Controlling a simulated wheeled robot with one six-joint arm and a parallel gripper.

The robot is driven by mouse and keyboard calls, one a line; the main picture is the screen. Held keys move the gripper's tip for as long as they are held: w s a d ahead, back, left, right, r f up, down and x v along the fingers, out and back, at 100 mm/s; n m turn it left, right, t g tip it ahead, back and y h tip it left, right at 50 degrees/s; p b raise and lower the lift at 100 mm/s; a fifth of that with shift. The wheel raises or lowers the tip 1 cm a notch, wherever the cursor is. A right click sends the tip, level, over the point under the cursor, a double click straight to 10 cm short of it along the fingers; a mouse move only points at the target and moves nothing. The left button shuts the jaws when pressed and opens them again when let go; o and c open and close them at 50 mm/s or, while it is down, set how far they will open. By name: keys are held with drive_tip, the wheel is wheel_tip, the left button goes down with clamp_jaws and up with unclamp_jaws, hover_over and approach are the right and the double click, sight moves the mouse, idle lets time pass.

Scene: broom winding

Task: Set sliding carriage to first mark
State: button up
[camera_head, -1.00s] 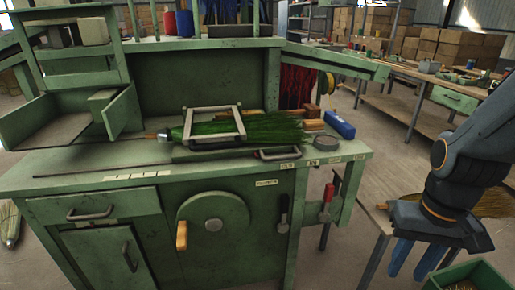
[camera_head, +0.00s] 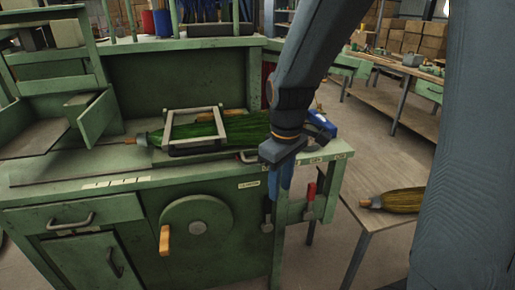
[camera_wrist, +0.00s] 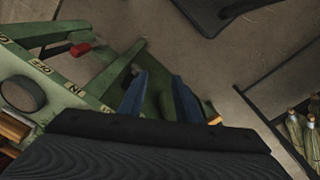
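The sliding carriage, a grey metal rectangular frame (camera_head: 222,124), stands on the green bench top around a bundle of green bristles (camera_head: 246,128). A dark handle (camera_head: 243,157) at the bench's front edge is partly hidden by my wrist. Small pale mark labels (camera_head: 115,182) run along the front edge, left of the carriage. My gripper (camera_head: 279,186) points down at the front edge, right of the carriage. In the wrist view, its two blue fingers (camera_wrist: 160,98) are apart with nothing visible held between them.
A crank wheel (camera_head: 196,228) with an orange handle is on the bench front. A red-handled lever (camera_head: 310,196) hangs right of my gripper and also shows in the wrist view (camera_wrist: 80,49). A side table with a broom (camera_head: 398,200) stands at the right.

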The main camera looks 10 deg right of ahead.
drive_tip(key=w+r+n+t+p, duration=0.1)
drive_tip(key=w+r+n+p, duration=0.45)
drive_tip(key=w+n, duration=0.7)
drive_tip(key=shift+m, duration=0.75)
drive_tip(key=shift+w+a+f, duration=0.1)
drive_tip(key=shift+w+f, duration=0.4)
drive_tip(key=shift+f, duration=0.45)
drive_tip(key=shift+w+a+f, duration=0.1)
drive_tip(key=shift+w+f, duration=0.4)
drive_tip(key=shift+f, duration=0.4)
drive_tip(key=shift+w+a+f, duration=0.1)
drive_tip(key=shift+w+f, duration=0.4)
drive_tip(key=shift+f, duration=0.45)
clamp_jaws()
